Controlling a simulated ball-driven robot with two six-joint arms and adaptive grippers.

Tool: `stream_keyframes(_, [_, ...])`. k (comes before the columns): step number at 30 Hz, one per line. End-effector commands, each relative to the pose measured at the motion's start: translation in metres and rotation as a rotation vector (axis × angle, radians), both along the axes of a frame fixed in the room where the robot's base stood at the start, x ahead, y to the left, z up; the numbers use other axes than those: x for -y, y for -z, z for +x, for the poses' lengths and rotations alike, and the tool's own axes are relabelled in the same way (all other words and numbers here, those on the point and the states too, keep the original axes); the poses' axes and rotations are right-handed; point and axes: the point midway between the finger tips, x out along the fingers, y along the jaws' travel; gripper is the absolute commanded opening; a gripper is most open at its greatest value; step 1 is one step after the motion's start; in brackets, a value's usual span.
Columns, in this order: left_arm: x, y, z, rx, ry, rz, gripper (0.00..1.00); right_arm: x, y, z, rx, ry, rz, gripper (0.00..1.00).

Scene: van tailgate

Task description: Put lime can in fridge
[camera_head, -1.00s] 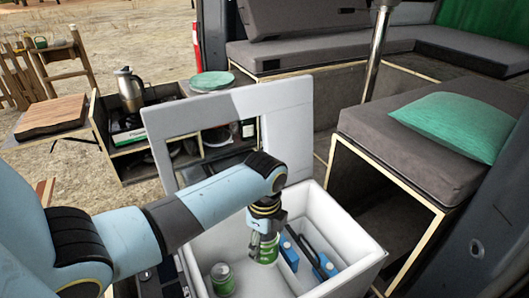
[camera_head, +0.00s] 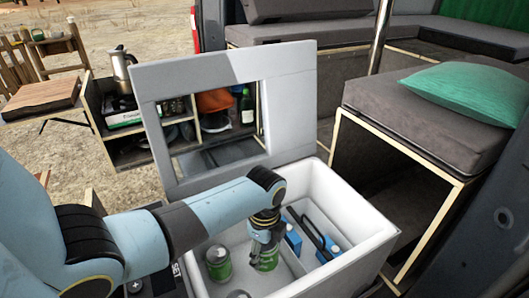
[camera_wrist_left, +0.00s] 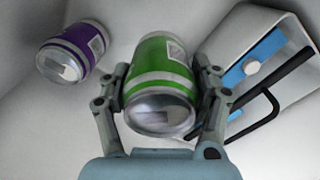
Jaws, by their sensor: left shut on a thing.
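The lime can (camera_head: 265,257) is green with a silver end. My left gripper (camera_head: 265,238) is shut on it, inside the open white fridge box (camera_head: 352,212). In the left wrist view the green can (camera_wrist_left: 160,80) sits between both fingers of the gripper (camera_wrist_left: 162,100). The head view does not clearly show whether its base touches the fridge floor. The fridge lid (camera_head: 290,60) stands open behind the arm. My right gripper is not in view.
Another green can (camera_head: 218,263) stands left of the held one, and a can top (camera_head: 238,294) shows at the bottom edge. A purple can (camera_wrist_left: 75,52) shows in the wrist view. Blue-and-white packs (camera_head: 329,250) with a black handle lie on the right.

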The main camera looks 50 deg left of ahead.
Motion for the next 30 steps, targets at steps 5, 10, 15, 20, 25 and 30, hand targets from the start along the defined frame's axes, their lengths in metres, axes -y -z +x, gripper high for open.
stream_keyframes(5, [0.000,0.026,0.000,0.000,0.000,0.000,0.16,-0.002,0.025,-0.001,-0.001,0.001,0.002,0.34])
stream_keyframes(10, [0.000,0.045,0.001,0.001,-0.001,-0.001,0.16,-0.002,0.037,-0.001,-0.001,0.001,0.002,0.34])
stream_keyframes(15, [0.000,0.057,0.001,0.001,-0.001,0.000,0.16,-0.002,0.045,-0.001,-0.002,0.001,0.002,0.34])
stream_keyframes(20, [0.000,0.061,0.001,0.002,-0.001,0.000,0.16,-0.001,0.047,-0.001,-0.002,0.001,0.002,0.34])
stream_keyframes(25, [0.000,0.061,0.001,0.002,0.000,0.000,0.16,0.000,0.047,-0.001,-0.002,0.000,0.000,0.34])
stream_keyframes(30, [0.000,0.060,0.001,0.002,0.000,0.000,0.71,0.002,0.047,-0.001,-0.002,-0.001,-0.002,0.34])
